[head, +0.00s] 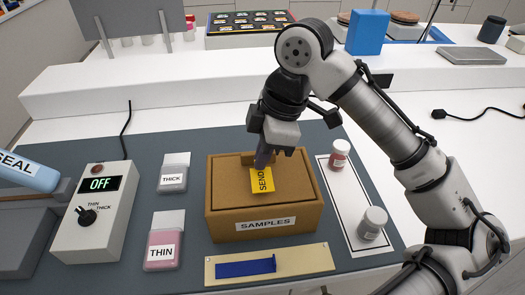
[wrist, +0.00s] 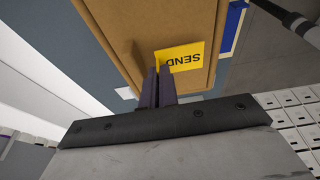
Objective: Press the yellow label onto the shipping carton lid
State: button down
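The yellow label (head: 262,180), printed SEND, is over the middle of the shipping carton's lid (head: 225,185). The closed brown carton has a SAMPLES sticker on its front. My gripper (head: 262,160) points down over the lid at the label's far edge. In the wrist view the two dark fingers (wrist: 159,85) are close together, with the label (wrist: 185,55) at their tips and the carton (wrist: 130,25) beyond. The fingers appear shut on the label's edge. I cannot tell whether the label lies fully flat against the lid.
Two small jars (head: 340,153) (head: 372,222) stand on a white mat at right. A blue strip on a beige plate (head: 312,260) lies in front.

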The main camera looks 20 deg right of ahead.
jog(key=shift+f+b, duration=0.4)
jog(key=shift+f, duration=0.25)
dwell(0.7)
jog(key=c, duration=1.6)
grip_release()
jog(key=shift+r, duration=0.1)
notch_tip(320, 180, up, 6)
jog(key=p, duration=0.6)
jog(key=shift+s, duration=0.1)
